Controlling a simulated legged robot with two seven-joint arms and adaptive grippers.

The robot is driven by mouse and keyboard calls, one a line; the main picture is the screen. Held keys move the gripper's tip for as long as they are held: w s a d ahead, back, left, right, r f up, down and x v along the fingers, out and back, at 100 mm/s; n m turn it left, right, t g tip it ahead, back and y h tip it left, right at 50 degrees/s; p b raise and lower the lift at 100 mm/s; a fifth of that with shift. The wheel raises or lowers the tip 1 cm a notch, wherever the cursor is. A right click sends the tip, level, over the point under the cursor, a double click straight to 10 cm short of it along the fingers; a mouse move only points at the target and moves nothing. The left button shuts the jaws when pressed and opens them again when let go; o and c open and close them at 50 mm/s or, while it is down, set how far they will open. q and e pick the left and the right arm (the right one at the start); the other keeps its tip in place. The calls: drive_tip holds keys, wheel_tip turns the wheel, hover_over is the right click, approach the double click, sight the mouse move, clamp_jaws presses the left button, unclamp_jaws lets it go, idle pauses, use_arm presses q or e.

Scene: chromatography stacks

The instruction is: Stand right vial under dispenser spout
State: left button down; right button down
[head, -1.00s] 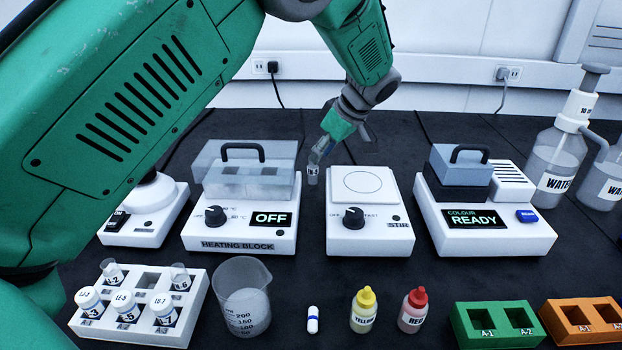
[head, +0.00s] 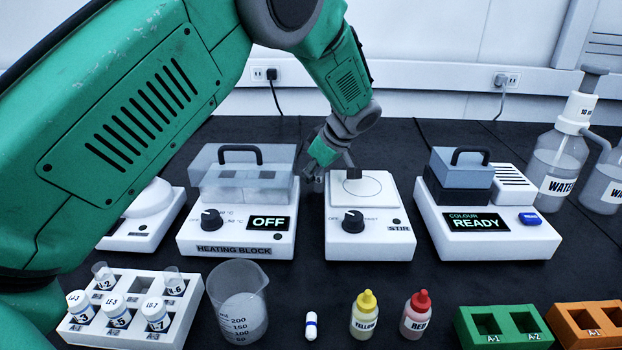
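My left gripper (head: 332,168) is low over the back left of the stirrer, beside the heating block. A small greyish piece shows at its left fingertip, but I cannot tell whether it is part of a vial or whether the fingers are closed on it. The white vial rack (head: 134,328) at the lower left holds two open vials at the back, L-2 (head: 103,278) and one marked 6 (head: 174,283), and capped vials in front. My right gripper is not in view.
The heating block (head: 238,247) reads OFF. The stirrer (head: 370,243) and colour reader (head: 487,241) stand to its right. A beaker (head: 238,300), stir bar (head: 311,325), yellow bottle (head: 364,318), red bottle (head: 415,316), green rack (head: 503,328) and orange rack (head: 590,323) line the front.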

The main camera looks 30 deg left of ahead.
use_arm(q)
drive_tip(key=shift+d, duration=0.2)
drive_tip(key=shift+w+r, duration=0.1)
drive_tip(key=shift+r, duration=0.2)
wheel_tip(320, 180, up, 18)
drive_tip(key=p, duration=0.4)
drive_tip(key=shift+f+p, duration=0.25)
drive_tip(key=shift+p, duration=0.15)
drive_tip(key=c, duration=1.9)
unclamp_jaws()
drive_tip(key=shift+c, duration=0.2)
drive_tip(key=o, duration=1.5)
